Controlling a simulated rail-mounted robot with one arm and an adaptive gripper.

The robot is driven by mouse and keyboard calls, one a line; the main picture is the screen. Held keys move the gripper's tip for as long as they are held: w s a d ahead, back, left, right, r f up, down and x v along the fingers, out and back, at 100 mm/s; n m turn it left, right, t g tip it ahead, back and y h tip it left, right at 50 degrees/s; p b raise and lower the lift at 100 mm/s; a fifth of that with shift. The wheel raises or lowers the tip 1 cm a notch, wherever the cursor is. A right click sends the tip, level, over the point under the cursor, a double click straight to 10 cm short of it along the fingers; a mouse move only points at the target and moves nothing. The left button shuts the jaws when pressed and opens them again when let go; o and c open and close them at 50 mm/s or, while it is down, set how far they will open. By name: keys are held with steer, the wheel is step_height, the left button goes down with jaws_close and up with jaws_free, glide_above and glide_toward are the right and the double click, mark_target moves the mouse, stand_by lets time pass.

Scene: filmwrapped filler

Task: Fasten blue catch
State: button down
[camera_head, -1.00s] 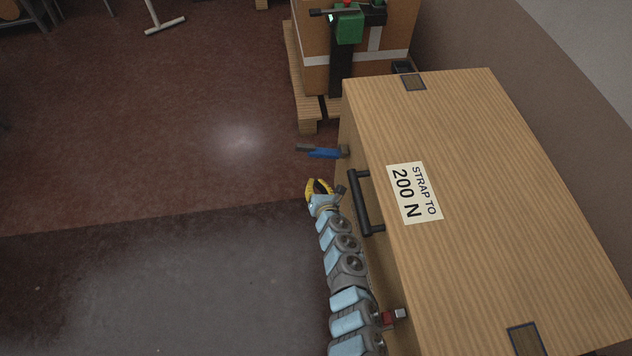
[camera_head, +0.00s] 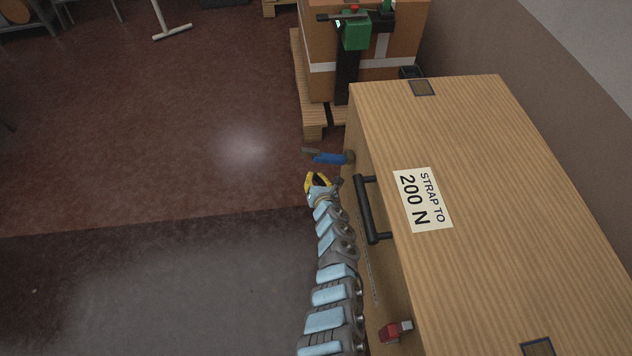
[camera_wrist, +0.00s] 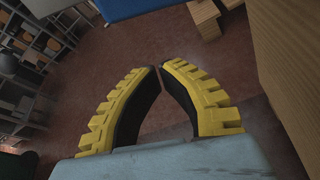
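The blue catch (camera_head: 328,157) sticks out from the long side of a wooden crate (camera_head: 470,150), near its far end, with a dark tip pointing left. In the wrist view a large blue part (camera_wrist: 130,8) crosses the top edge, probably the same catch seen close up. My gripper (camera_head: 318,176) has yellow ribbed fingers and is just nearer than the catch in the head view, apparently not touching it. In the wrist view its fingertips (camera_wrist: 160,67) come together at the tips, with nothing between them.
A black handle (camera_head: 371,210) stands out from the crate side, right of my arm. A red catch (camera_head: 394,331) sits at the near end. Beyond stands a cardboard box (camera_head: 400,48) on a pallet with a green tool (camera_head: 355,32).

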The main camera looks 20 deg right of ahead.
mark_target(329, 158)
steer(key=shift+w+d+r+p, duration=0.15)
steer(key=shift+w+d+r, duration=0.15)
steer(key=shift+r, duration=0.2)
steer(key=shift+w+d+r+p, duration=0.2)
steer(key=shift+w+d+r, duration=0.05)
steer(key=shift+r, duration=0.3)
steer(key=shift+w+d+r+p, duration=0.15)
steer(key=shift+w+d+r, duration=0.15)
steer(key=shift+r, duration=0.2)
steer(key=shift+r, duration=0.1)
steer(key=shift+s+r+p, duration=0.1)
steer(key=shift+r+p, duration=0.25)
steer(key=shift+r, duration=0.25)
